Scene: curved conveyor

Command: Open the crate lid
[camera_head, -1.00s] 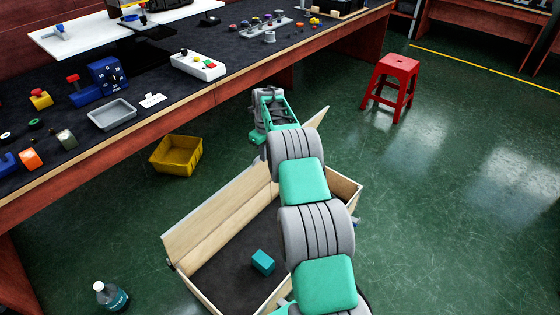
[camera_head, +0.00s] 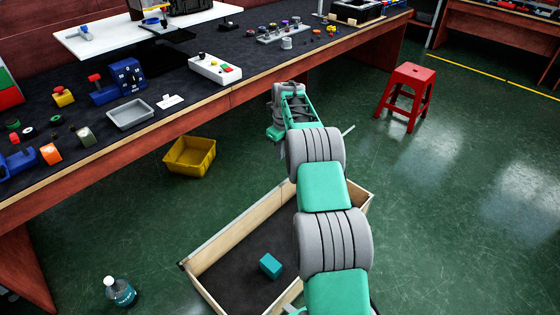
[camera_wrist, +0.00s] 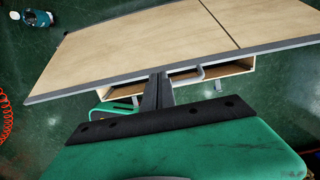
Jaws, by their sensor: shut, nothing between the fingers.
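The wooden crate (camera_head: 222,294) stands open on the green floor, with a teal block (camera_head: 270,265) on its dark bottom. In the wrist view the lid (camera_wrist: 140,42) is a broad pale wooden panel with a grey edge and a dark seam. My gripper (camera_wrist: 158,84) is shut and empty, its dark fingers at the lid's grey edge. I cannot tell whether they touch it. In the head view my arm hides the fingertips.
A yellow bin (camera_head: 190,157) sits on the floor between the crate and the long workbench (camera_head: 195,105). A bottle (camera_head: 119,291) stands left of the crate. A red stool (camera_head: 406,95) is at the right.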

